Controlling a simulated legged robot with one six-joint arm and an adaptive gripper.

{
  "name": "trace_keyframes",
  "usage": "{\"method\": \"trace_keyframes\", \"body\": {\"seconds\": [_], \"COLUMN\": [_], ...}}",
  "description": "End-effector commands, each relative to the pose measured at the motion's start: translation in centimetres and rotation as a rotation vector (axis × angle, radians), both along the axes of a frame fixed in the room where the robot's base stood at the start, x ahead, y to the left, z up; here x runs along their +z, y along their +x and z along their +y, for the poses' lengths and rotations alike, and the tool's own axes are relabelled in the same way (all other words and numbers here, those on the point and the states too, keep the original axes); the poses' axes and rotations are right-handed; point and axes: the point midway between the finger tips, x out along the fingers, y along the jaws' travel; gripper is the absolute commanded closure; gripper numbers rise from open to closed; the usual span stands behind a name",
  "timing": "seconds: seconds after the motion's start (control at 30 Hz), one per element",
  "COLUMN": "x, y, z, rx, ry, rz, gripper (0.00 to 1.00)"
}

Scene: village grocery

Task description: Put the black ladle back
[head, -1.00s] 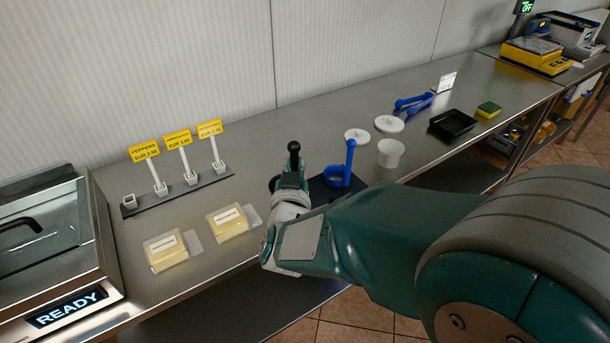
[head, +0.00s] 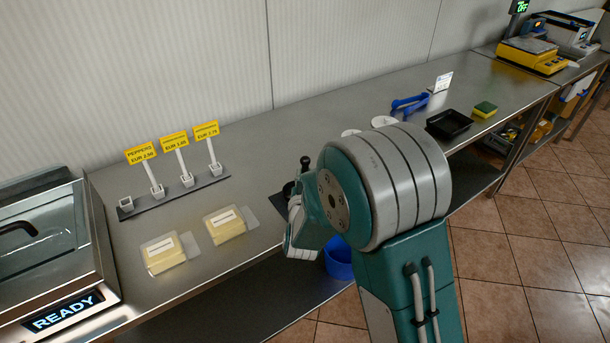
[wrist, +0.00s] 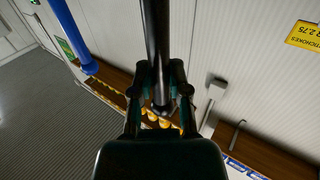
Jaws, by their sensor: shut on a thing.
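My gripper (wrist: 160,104) is shut on the dark handle of the black ladle (wrist: 157,40) in the wrist view. In the head view the ladle's round-topped handle (head: 305,161) stands upright above the counter, beside my wrist. My arm hides most of the gripper there, and I cannot see whether the ladle's bowl touches anything. A dark mat or rest (head: 279,207) shows partly at the counter's front edge.
Two yellow-filled packs (head: 165,254) and a price-sign rack (head: 180,195) stand left on the counter (head: 270,140). A black tray (head: 449,124), sponge (head: 485,109) and blue tongs (head: 410,104) lie right. A blue container (head: 338,258) shows below the counter edge.

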Motion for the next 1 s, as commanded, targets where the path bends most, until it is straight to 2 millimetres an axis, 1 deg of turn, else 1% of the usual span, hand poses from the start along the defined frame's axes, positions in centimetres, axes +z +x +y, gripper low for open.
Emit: {"method": "trace_keyframes", "body": {"seconds": [0.3, 0.33, 0.37, 0.4, 0.8, 0.87, 0.97, 1.0], "x": [-0.3, -0.2, -0.2, -0.2, 0.0, 0.0, 0.0, 0.0], "y": [0.0, 0.0, 0.0, 0.0, -0.1, -0.8, -2.4, -3.3], "z": [0.0, 0.0, 0.0, 0.0, 0.0, 0.0, 0.2, 0.2], "rx": [0.000, 0.000, 0.000, 0.000, 0.000, 0.000, 0.003, 0.003], "ry": [0.000, 0.000, 0.000, 0.000, 0.000, 0.000, -0.001, -0.002], "rz": [-0.001, -0.001, -0.001, -0.001, -0.001, 0.000, 0.001, 0.000], "gripper": [1.00, 0.65, 0.51, 0.44, 0.44, 0.44, 0.44, 0.44]}}
